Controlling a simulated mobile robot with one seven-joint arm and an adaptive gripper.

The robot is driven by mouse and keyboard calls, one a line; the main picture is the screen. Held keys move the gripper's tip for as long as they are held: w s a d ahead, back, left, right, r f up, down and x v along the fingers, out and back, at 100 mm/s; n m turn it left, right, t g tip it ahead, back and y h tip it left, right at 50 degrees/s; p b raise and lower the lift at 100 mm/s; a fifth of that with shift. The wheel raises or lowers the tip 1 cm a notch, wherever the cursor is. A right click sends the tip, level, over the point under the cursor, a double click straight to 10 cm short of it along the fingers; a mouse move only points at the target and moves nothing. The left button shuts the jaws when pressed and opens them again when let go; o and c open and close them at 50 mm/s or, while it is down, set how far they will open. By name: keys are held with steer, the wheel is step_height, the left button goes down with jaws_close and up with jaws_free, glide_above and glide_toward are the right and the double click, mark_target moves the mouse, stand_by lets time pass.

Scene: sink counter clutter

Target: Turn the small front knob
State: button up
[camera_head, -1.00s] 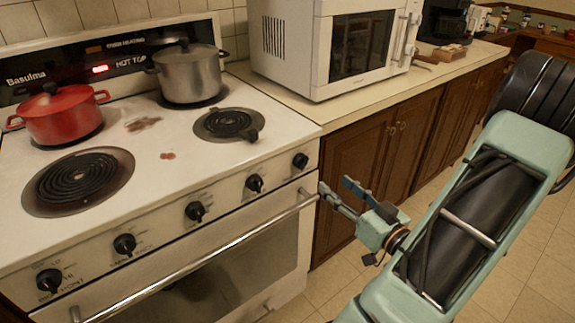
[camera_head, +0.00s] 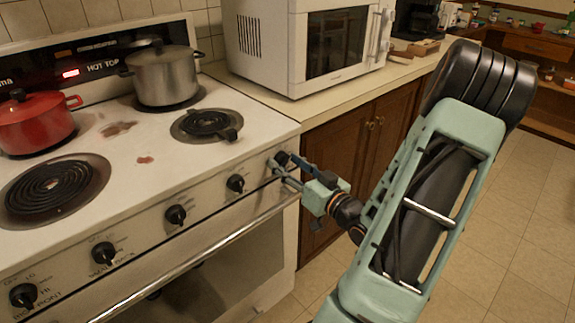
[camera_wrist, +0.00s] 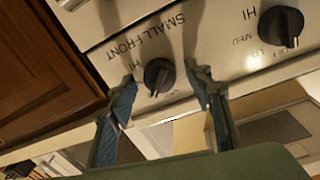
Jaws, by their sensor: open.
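The small front knob (camera_wrist: 159,76) is black and round, on the stove's front panel, with the label "SMALL FRONT" beside it in the wrist view. My gripper (camera_wrist: 167,82) is open, with one finger on each side of this knob. I cannot tell whether the fingers touch it. In the head view my gripper (camera_head: 279,166) is at the right end of the knob row, and its fingers partly hide the knob there.
Another black knob (camera_wrist: 281,26) is beside it in the wrist view. The oven handle (camera_head: 196,261) runs below the knob row. A red pot (camera_head: 34,124) and a steel pot (camera_head: 163,76) stand on the stove. A white microwave (camera_head: 268,52) stands on the counter. The floor at right is clear.

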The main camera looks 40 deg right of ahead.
steer(key=c, duration=1.2)
steer(key=shift+o, duration=0.2)
steer(key=shift+f+n+b, duration=0.15)
steer(key=shift+n+b, duration=0.15)
steer(key=shift+b, duration=0.05)
steer(key=shift+f+n+b, duration=0.15)
steer(key=shift+n+b, duration=0.75)
steer(key=shift+b, duration=0.15)
steer(key=n+b, duration=0.2)
steer(key=shift+n+b, duration=0.3)
steer(key=shift+b, duration=0.1)
steer(key=n+b, duration=0.2)
steer(key=b, duration=0.1)
steer(key=shift+n+t, duration=0.3)
steer(key=shift+n, duration=0.1)
steer(key=shift+n+b, duration=0.6)
steer(key=shift+b, duration=0.15)
